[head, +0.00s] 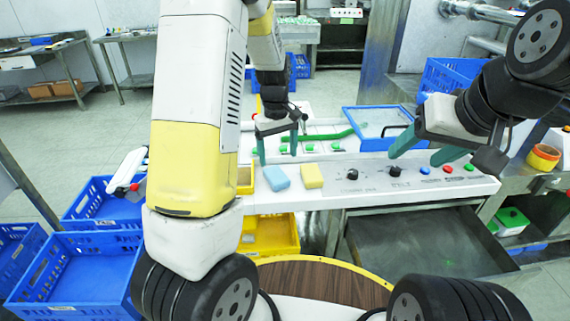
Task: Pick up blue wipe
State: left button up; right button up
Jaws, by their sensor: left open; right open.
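The blue wipe (276,177) is a small light-blue block lying on the white worktop near its left front edge. A yellow wipe (312,176) lies just to its right, with a small gap between them. My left gripper (279,146) is open and empty, pointing down just above and behind the blue wipe, its two green fingers apart. It does not appear to touch the wipe. My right gripper (420,156) is open and empty above the right part of the worktop, near the black knobs.
The white worktop (345,187) carries knobs and coloured buttons (447,168) at the front right. Blue crates (75,270) stand at left; a yellow bin (270,236) is below the edge.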

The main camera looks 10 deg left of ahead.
aim_at(277, 175)
pick_arm(q)
jog(key=shift+w+f, duration=0.15)
jog(key=shift+f, duration=0.35)
jog(key=shift+w+f, duration=0.15)
jog(key=shift+f, duration=0.35)
jog(key=f, duration=0.7)
jog(key=shift+w+a+f, duration=0.15)
jog(key=shift+w+a, duration=0.1)
jog(key=shift+a, duration=0.1)
jog(key=c, duration=1.6)
jog(key=shift+o, duration=0.2)
jog(key=shift+r, duration=0.8)
notch_tip(277, 175, up, 2)
jog(key=shift+s+r, duration=0.1)
jog(key=shift+r, duration=0.05)
jog(key=s+d+r, duration=0.1)
jog(key=s+d, duration=0.3)
jog(key=s, duration=1.1)
jog(key=shift+s+d, duration=0.15)
jog(key=shift+d, duration=0.05)
